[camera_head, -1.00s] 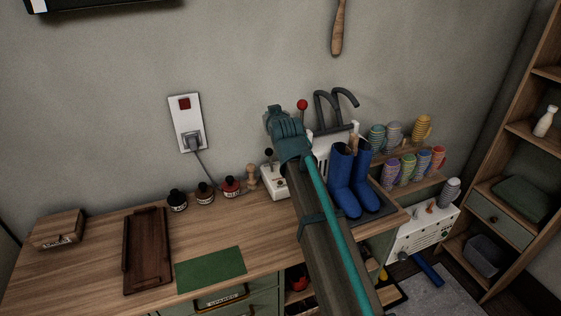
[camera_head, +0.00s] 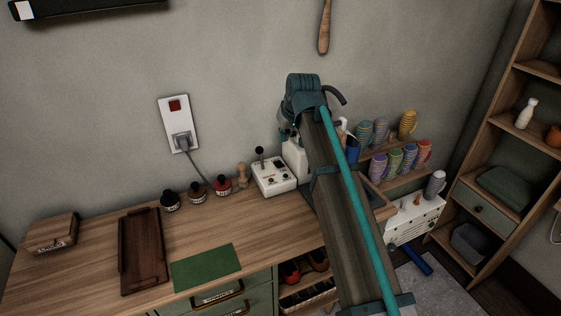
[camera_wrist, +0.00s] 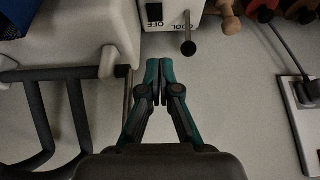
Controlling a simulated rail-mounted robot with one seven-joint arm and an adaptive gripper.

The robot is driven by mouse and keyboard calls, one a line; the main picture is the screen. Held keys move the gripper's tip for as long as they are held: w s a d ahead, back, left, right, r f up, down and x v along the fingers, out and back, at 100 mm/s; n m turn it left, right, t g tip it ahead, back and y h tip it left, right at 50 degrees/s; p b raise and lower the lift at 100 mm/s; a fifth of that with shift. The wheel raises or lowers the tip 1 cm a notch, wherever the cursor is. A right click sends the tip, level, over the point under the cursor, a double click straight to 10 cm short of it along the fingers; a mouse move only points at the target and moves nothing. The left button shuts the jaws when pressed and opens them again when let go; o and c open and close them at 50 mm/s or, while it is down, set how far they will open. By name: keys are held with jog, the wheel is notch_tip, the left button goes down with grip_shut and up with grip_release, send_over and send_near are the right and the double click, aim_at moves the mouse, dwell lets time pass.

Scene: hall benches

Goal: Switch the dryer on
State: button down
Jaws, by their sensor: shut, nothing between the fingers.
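The boot dryer (camera_head: 295,158) is a white body against the wall, mostly hidden behind my arm in the head view. A blue boot (camera_head: 352,150) shows beside the arm. Left of the dryer stands a white control box (camera_head: 273,176) with a black-knobbed lever (camera_head: 259,150). In the wrist view, the box (camera_wrist: 172,14) has marks reading "COOL" and "OFF", and its lever knob (camera_wrist: 188,47) is just right of my fingertips, apart from them. The dryer body (camera_wrist: 95,30) and its dark tubes (camera_wrist: 80,110) are at left. My gripper (camera_wrist: 159,68) is shut and empty.
Ink bottles (camera_head: 197,193) and a wooden figure (camera_head: 242,174) stand left of the box. A wall socket (camera_head: 180,124) has a plugged-in cord. A dark tray (camera_head: 142,250) and green mat (camera_head: 206,267) lie on the bench. Yarn cones (camera_head: 395,160) stand at right.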

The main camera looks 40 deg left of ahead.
jog(key=p, duration=0.3)
send_over(278, 166)
notch_tip(278, 166, down, 8)
jog(key=shift+d+f, duration=0.1)
jog(key=shift+f, duration=0.1)
jog(key=shift+s+d+f, duration=0.1)
jog(key=shift+d+f, duration=0.05)
jog(key=shift+f, duration=0.5)
jog(key=shift+s+d+f, duration=0.1)
jog(key=shift+d+f, duration=0.05)
jog(key=shift+f, duration=0.45)
jog(key=shift+d+f+p, duration=0.2)
jog(key=shift+f+p, duration=0.3)
jog(key=shift+f, duration=0.4)
jog(key=shift+f, duration=0.1)
